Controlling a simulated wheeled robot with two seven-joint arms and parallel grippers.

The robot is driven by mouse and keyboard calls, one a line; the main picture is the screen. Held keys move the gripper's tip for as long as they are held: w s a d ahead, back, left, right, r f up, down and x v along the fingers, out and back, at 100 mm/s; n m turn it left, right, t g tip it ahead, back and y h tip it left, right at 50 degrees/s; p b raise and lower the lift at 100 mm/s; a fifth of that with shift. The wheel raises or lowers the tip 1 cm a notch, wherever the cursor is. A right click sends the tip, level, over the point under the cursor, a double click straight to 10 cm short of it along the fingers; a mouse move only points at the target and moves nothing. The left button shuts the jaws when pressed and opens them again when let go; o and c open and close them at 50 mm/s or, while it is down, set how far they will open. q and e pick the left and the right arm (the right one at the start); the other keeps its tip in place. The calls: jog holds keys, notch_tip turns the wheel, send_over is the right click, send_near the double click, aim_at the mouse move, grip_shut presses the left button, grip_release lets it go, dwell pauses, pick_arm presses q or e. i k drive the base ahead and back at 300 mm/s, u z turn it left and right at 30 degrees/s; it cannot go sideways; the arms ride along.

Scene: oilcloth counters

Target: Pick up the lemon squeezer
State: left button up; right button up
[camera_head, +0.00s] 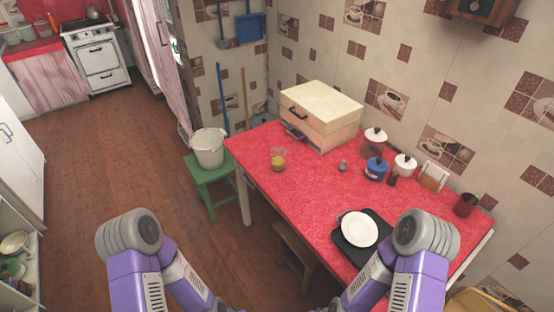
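I cannot tell for sure which object is the lemon squeezer. A small clear and yellow-green vessel (278,160) stands on the red table (295,200) near its left edge. A small grey object (342,166) stands farther right, in front of the wooden box. Both are too small to make out in detail. My two purple and grey arms show at the bottom, left and right, but neither gripper is in view. Nothing is seen touching the objects on the table.
A wooden box (321,116) sits at the table's back. Several pots and jars, including a blue pot (376,169), stand along the wall side. A white plate (359,229) lies on a black tray (345,247). A green stool (210,180) holds a bucket (208,147). The left floor is clear.

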aim_at(278, 154)
jog(key=u, duration=1.45)
jog(key=i, duration=2.55)
jog(key=z, duration=1.7)
